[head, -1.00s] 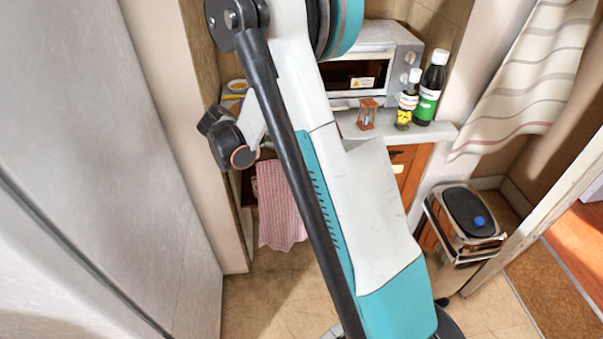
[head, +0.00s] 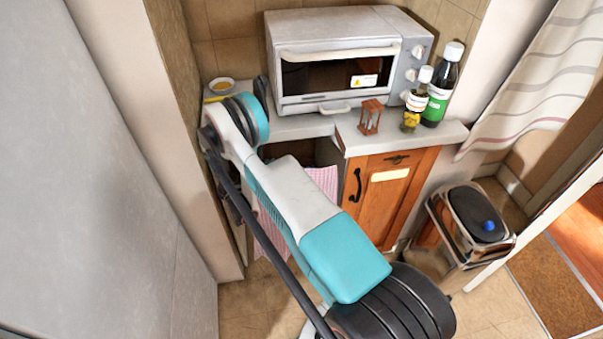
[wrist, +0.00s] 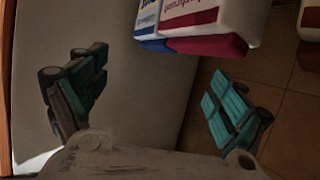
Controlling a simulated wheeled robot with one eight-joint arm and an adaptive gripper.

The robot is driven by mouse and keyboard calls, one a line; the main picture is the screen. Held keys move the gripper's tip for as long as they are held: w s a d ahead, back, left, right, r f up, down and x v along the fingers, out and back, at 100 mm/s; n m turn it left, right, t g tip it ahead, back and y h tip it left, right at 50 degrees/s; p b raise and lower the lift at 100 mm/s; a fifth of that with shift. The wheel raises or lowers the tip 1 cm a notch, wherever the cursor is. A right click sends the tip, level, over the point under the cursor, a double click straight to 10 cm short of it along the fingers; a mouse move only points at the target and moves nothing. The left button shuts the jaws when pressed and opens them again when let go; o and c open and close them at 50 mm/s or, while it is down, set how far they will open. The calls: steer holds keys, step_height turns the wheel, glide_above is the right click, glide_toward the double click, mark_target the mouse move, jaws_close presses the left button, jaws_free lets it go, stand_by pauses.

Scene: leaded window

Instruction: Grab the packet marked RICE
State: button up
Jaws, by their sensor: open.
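My gripper (wrist: 155,100) shows in the wrist view with its two teal-padded fingers wide apart and nothing between them. Beyond the fingers, at the top of that view, are a white packet with a blue end (wrist: 148,22) and a white packet with a crimson end (wrist: 205,22), side by side and cut off by the frame edge. Their lettering is only partly in view, and I cannot read RICE on either. In the head view my arm reaches into the dim space under the counter, and the gripper and packets are hidden there.
A toaster oven (head: 340,55), a small wooden hourglass (head: 370,117) and two bottles (head: 437,88) stand on the counter (head: 290,128). A wooden cabinet door (head: 388,200) is below. A pink cloth (head: 325,180) hangs behind my arm. A bin (head: 470,222) stands at right.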

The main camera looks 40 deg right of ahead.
steer(key=shift+d+f, duration=0.25)
steer(key=shift+d, duration=0.1)
steer(key=b+x, duration=0.3)
steer(key=x, duration=0.3)
steer(key=shift+d+f, duration=0.15)
steer(key=shift+f, duration=0.1)
steer(key=shift+d, duration=0.35)
jaws_close()
